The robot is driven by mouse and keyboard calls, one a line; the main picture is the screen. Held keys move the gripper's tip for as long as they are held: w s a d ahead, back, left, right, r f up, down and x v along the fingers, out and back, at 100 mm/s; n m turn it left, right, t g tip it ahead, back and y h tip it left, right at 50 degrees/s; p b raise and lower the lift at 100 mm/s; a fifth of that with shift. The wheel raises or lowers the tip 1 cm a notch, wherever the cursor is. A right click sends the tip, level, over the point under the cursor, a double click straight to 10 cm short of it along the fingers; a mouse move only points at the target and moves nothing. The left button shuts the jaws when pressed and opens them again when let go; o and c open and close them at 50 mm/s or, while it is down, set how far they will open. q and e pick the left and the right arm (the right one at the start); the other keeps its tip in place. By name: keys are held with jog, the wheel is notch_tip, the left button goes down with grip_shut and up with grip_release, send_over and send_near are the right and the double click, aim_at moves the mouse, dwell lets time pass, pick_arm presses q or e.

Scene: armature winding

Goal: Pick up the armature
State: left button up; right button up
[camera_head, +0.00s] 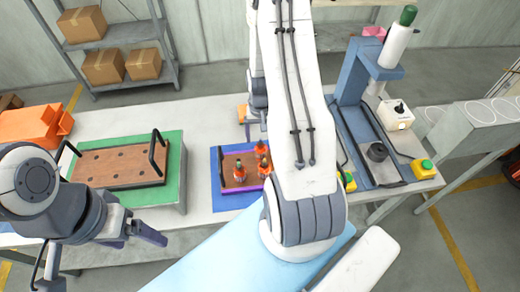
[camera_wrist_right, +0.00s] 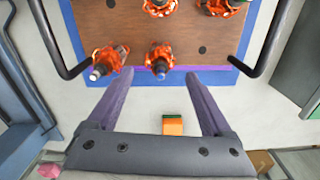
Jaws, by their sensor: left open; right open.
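Several orange armatures with metal shafts stand on a brown board with dark handles (camera_head: 229,182); one armature (camera_head: 240,172) shows clearly in the head view. In the right wrist view, one armature (camera_wrist_right: 159,58) stands near the board's edge and another (camera_wrist_right: 107,58) is to its left. My right gripper (camera_wrist_right: 160,78) is open and empty, its fingertips spread at the board's edge just short of the middle armature. In the head view it is mostly hidden behind my right arm. My left gripper (camera_head: 150,236) is open, low at the left, away from the armatures.
A second brown board (camera_head: 118,170) with holes and handles lies on a green mat at left, beside an orange bin (camera_head: 33,126). A blue machine (camera_head: 368,120) stands at right. A small orange and green box (camera_wrist_right: 172,125) is on the table. Dark handles flank the armature board.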

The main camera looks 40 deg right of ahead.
aim_at(260, 150)
notch_tip(260, 150, down, 2)
jog(key=shift+f, duration=0.1)
jog(key=f+p, duration=0.2)
jog(key=f, duration=0.1)
jog(key=shift+s+a+f, duration=0.15)
jog(key=shift+s+f, duration=0.05)
jog(key=shift+f, duration=0.85)
jog(key=shift+w, duration=0.1)
grip_shut()
